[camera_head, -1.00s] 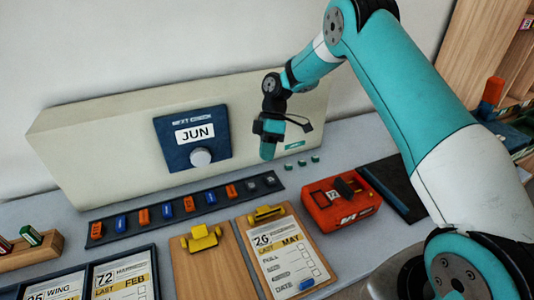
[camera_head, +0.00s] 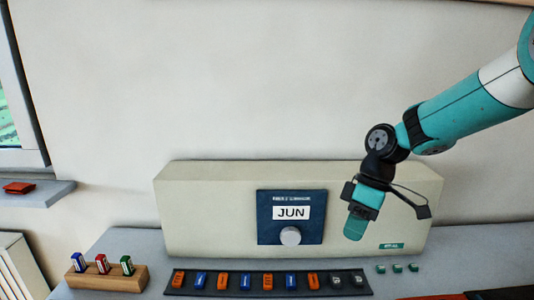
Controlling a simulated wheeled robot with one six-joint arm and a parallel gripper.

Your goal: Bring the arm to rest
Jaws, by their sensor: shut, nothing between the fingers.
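My arm comes in from the upper right in the head view. My gripper (camera_head: 355,226) hangs pointing down in front of the right part of a long cream box (camera_head: 205,215). Its teal fingers are together with nothing between them. I cannot tell how far the gripper is from the box face.
A blue panel reading JUN (camera_head: 265,228) with a grey knob (camera_head: 290,235) is on the box. Below lies a dark strip (camera_head: 178,281) of orange, blue and dark pieces. Small green pieces (camera_head: 397,267) sit right. A wooden block (camera_head: 98,281) holding three coloured pieces stands left.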

